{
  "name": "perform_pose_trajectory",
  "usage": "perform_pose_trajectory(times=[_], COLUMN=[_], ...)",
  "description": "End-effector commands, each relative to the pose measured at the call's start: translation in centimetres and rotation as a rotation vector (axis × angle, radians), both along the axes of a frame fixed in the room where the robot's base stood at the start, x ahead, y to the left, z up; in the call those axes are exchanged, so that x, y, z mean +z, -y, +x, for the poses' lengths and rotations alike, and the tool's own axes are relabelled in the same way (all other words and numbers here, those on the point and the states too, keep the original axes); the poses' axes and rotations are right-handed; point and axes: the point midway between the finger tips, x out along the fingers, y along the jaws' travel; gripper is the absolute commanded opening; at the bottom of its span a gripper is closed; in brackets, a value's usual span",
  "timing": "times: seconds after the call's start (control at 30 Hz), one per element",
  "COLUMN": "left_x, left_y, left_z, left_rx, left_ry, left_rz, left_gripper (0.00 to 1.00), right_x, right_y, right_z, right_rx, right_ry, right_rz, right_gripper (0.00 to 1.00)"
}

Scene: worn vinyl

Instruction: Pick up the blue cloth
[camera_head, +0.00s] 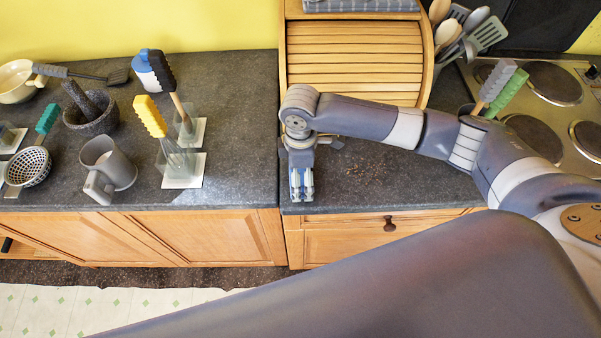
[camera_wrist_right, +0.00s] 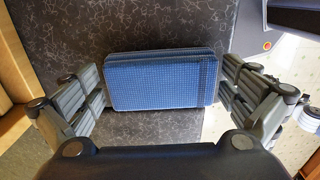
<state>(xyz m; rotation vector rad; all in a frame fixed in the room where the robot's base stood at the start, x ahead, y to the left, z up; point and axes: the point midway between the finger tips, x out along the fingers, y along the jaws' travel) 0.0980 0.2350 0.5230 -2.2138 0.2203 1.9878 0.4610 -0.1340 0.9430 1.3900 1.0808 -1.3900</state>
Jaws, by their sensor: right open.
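The blue cloth (camera_wrist_right: 160,82) is a folded, finely checked pad in the right wrist view, lying on the dark worktop. My right gripper (camera_wrist_right: 159,88) is open, with one finger on each side of the cloth and a small gap at both sides. In the head view my right gripper (camera_head: 301,184) points down over the front edge area of the worktop, and it mostly hides the cloth there. My left gripper is not in view.
A wooden roll-top bread box (camera_head: 352,60) stands behind, with a grey-blue folded cloth (camera_head: 360,5) on top. A mug (camera_head: 108,168), mortar (camera_head: 91,112) and utensils in holders stand left. A hob (camera_head: 540,120) is right. Crumbs (camera_head: 370,175) lie right of the gripper.

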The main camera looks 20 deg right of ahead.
Motion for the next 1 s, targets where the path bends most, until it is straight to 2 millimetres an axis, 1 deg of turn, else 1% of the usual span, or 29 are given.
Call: perform_pose_trajectory(times=[0.07,0.1,0.17,0.2,0.23,0.67,0.77,0.87,0.93,1.0], left_x=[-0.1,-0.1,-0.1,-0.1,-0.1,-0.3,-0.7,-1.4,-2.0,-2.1], left_y=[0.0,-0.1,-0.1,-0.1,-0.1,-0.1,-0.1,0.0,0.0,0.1], left_z=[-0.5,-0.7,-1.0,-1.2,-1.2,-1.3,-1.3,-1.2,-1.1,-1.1], left_rx=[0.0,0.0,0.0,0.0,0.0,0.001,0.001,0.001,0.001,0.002], left_ry=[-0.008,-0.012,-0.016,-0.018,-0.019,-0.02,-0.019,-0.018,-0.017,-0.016], left_rz=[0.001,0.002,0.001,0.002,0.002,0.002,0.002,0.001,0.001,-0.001], left_gripper=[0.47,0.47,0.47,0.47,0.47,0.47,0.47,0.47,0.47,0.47], right_x=[0.0,0.0,0.0,0.0,0.0,0.3,0.9,2.2,3.5,3.4], right_y=[0.0,0.0,0.0,0.0,0.0,0.0,0.0,0.0,0.0,0.0], right_z=[0.0,0.0,0.0,0.0,0.0,0.1,0.1,0.2,0.2,-1.5], right_rx=[0.0,0.0,0.0,0.0,0.0,-0.001,-0.001,-0.001,0.0,0.002], right_ry=[0.0,0.0,0.0,0.0,0.0,0.001,0.002,0.005,0.006,-0.002], right_rz=[0.0,0.0,0.0,0.0,0.0,0.001,0.001,0.002,0.003,0.0], right_gripper=[1.0,0.98,0.84,0.75,0.71,0.71,0.71,0.71,0.71,0.71])
